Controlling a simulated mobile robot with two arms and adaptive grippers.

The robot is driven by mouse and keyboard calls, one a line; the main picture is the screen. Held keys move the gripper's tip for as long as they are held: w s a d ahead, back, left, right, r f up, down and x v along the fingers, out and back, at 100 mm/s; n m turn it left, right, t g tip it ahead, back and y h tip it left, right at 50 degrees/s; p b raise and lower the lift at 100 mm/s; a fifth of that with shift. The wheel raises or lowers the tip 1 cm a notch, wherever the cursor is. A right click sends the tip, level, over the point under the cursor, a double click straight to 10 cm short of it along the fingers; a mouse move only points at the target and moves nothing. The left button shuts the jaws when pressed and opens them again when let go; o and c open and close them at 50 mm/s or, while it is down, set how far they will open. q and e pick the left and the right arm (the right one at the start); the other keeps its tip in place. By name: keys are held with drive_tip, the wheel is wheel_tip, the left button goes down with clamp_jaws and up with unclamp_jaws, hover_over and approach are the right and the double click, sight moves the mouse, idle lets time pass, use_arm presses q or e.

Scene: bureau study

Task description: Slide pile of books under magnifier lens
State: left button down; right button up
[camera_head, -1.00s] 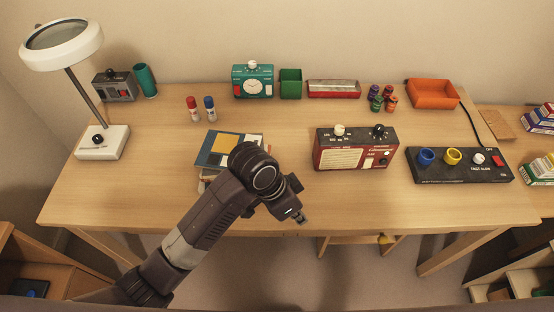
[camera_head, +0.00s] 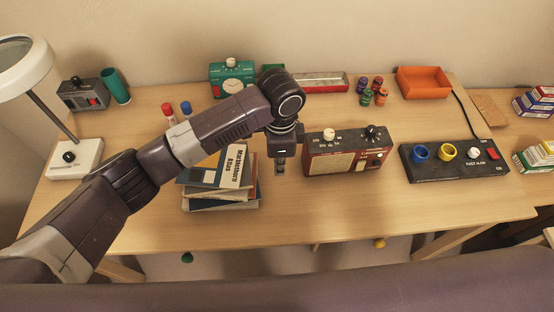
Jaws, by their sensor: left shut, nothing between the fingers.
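The pile of books (camera_head: 222,184) lies on the desk near its front edge, left of centre. Several books are stacked slightly askew, and my left arm hides the upper part of the pile. The magnifier lens (camera_head: 18,62) is in a white ring on a thin arm at the far left, partly cut off by the frame. Its white base (camera_head: 75,159) stands on the desk left of the books. My left gripper (camera_head: 280,169) is shut and empty, pointing down just right of the books and left of the red radio. My right gripper is not in view.
The red radio (camera_head: 348,151) stands close right of my left gripper. A black panel with coloured cups (camera_head: 455,161) is farther right. Red and blue markers (camera_head: 169,114) stand behind the books.

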sight(279, 184)
use_arm(q)
wheel_tip(279, 184, down, 6)
drive_tip(key=shift+r, duration=0.1)
drive_tip(key=a+p, duration=0.1)
drive_tip(key=a, duration=0.2)
drive_tip(key=shift+a+r+p, duration=0.15)
drive_tip(key=shift+a+p, duration=0.05)
drive_tip(key=shift+p, duration=0.2)
drive_tip(key=shift+a, duration=0.4)
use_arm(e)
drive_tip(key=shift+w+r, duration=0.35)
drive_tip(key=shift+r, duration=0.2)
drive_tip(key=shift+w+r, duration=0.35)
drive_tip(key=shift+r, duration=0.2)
use_arm(q)
drive_tip(key=shift+d, duration=0.1)
drive_tip(key=shift+w, duration=0.1)
